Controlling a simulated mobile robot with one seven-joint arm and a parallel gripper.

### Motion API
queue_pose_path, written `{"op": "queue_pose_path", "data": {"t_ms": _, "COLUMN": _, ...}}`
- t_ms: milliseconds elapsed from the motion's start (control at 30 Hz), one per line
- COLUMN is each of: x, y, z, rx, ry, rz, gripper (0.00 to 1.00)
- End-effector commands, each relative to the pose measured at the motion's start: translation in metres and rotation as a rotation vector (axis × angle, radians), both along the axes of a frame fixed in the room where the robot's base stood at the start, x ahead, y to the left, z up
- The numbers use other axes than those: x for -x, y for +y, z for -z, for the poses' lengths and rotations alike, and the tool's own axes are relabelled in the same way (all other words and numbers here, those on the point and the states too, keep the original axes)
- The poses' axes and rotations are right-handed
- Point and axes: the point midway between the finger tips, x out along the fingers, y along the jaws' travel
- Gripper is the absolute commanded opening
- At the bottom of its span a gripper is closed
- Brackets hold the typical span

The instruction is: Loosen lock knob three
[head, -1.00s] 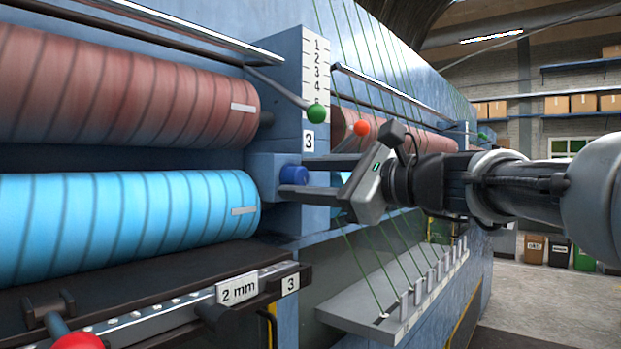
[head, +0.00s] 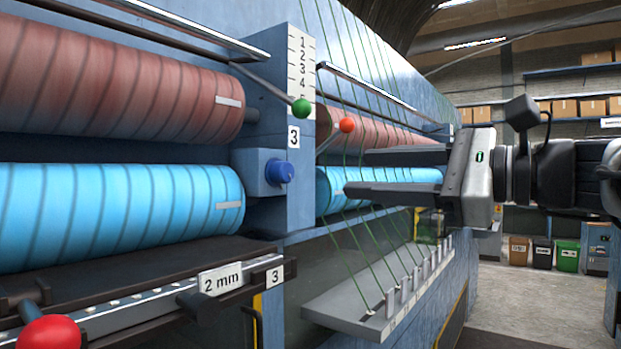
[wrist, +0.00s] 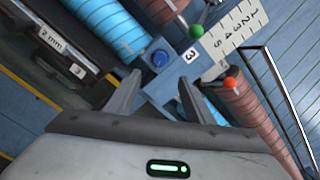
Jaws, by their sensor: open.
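The blue lock knob (head: 279,172) sticks out of a blue block on the machine post, just below the plate marked 3 (head: 293,134). My gripper (head: 355,173) is open and empty to the right of the knob, with a clear gap between them. Its two fingers point left, one above the other, in front of the blue roller on the right. In the wrist view the blue knob (wrist: 160,58) lies ahead of and between the open fingers, beyond their tips. Nothing hides the knob in either view.
A green ball lever (head: 302,109) and a red ball lever (head: 347,125) stick out above the knob. A rail marked 2 mm (head: 150,303) with a red ball (head: 48,333) runs at lower left. Green strands run down to a grey ledge (head: 350,305).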

Motion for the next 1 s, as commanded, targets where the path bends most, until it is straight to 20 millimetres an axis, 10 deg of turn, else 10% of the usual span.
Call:
{"op": "queue_pose_path", "data": {"t_ms": 767, "x": 0.017, "y": -0.019, "z": 0.003, "rx": 0.011, "ry": 0.001, "rz": -0.001, "gripper": 0.48}}
{"op": "queue_pose_path", "data": {"t_ms": 1000, "x": 0.035, "y": 0.016, "z": 0.097, "rx": 0.379, "ry": -0.003, "rz": -0.042, "gripper": 0.48}}
